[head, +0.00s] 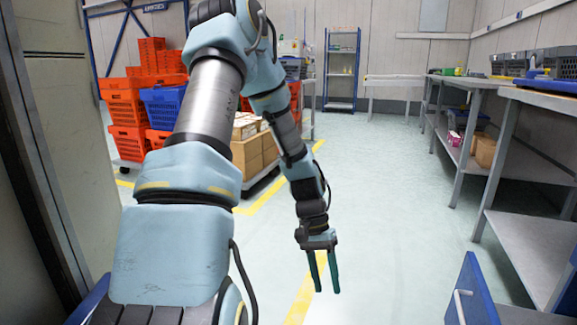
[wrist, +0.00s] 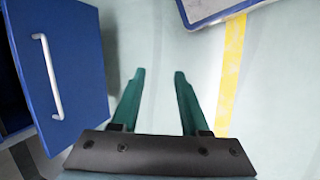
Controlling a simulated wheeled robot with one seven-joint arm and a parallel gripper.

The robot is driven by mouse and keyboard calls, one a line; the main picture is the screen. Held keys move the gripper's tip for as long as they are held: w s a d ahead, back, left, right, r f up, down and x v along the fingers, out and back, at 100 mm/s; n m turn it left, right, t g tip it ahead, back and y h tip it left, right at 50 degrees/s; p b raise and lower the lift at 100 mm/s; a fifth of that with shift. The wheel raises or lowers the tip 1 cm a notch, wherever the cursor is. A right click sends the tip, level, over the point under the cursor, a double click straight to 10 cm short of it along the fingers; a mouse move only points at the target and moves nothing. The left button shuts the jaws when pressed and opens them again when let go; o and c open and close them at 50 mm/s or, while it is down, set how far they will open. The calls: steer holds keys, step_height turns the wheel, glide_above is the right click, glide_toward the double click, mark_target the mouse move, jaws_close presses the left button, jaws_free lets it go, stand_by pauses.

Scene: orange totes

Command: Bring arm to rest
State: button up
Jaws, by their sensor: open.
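My arm reaches up and forward from the lower left of the head view, bends at the elbow near the top, and its forearm hangs down toward the floor. My gripper (head: 324,290) points downward at the end of it, over open floor. In the wrist view my gripper (wrist: 158,75) shows two green fingers spread apart with bare pale floor between them. It is open and holds nothing.
A blue drawer or door (wrist: 70,70) with a white handle is left in the wrist view. Stacked orange totes (head: 125,115) and cardboard boxes (head: 255,155) stand behind my arm. Metal workbenches (head: 535,98) line the right. The middle floor is clear.

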steer(key=s+a+r+n+t+y+p, duration=0.15)
steer(key=a+r+n+t, duration=0.4)
steer(key=a+r, duration=1)
step_height(320, 180, up, 32)
steer(key=p, duration=3.2)
steer(key=shift+s+r+m+y+p, duration=0.15)
steer(key=shift+s+m+y+p, duration=0.15)
steer(key=shift+m+y+p, duration=0.05)
